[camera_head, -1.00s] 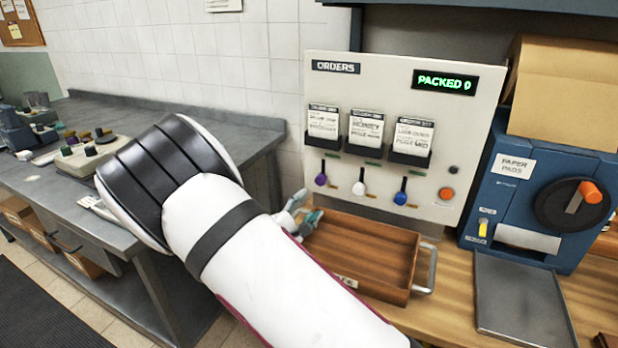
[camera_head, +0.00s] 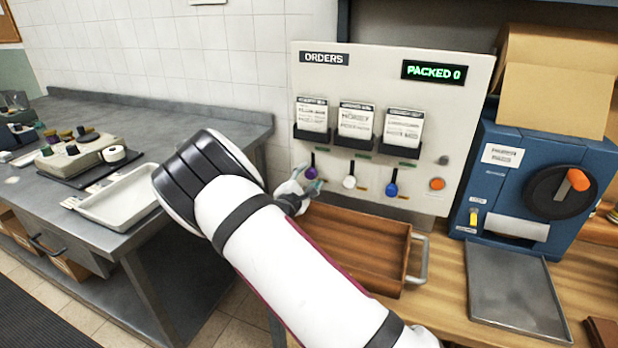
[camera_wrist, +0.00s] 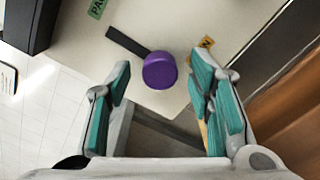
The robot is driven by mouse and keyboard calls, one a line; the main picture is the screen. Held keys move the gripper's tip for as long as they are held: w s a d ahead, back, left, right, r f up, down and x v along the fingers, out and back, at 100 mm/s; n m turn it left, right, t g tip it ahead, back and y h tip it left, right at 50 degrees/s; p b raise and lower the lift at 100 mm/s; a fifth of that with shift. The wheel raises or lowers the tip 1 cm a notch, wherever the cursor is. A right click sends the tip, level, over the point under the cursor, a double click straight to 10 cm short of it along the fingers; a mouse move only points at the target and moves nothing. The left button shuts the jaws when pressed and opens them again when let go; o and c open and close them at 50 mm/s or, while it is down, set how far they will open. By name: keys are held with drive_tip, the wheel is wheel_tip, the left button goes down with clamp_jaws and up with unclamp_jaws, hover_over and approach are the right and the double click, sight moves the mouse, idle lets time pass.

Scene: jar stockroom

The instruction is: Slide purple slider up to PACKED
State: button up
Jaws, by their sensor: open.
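The purple slider knob (camera_head: 311,173) is at the lower end of its dark upright slot on the orders panel (camera_head: 292,105), below the leftmost card holder. A green label (camera_wrist: 97,8), partly cut off, and a yellow label (camera_wrist: 207,43) flank the slot. In the head view my gripper (camera_head: 303,187) is beside the knob, partly hidden by my arm. The fingers are spread, with nothing between them.
A white knob (camera_head: 349,182) and a blue knob (camera_head: 391,189) sit to the right, with an orange button (camera_head: 437,184) beyond. The display (camera_head: 434,72) reads PACKED 0. A wooden tray (camera_head: 405,275) stands below the panel. A blue paper-pad machine (camera_head: 480,150) stands right.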

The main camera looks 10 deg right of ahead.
sight(314, 154)
drive_tip(key=shift+w+d, duration=0.25)
drive_tip(key=shift+w, duration=0.1)
clamp_jaws()
drive_tip(key=shift+r+p, duration=1.4)
drive_tip(key=shift+r, duration=1.4)
unclamp_jaws()
drive_tip(key=shift+r, duration=0.1)
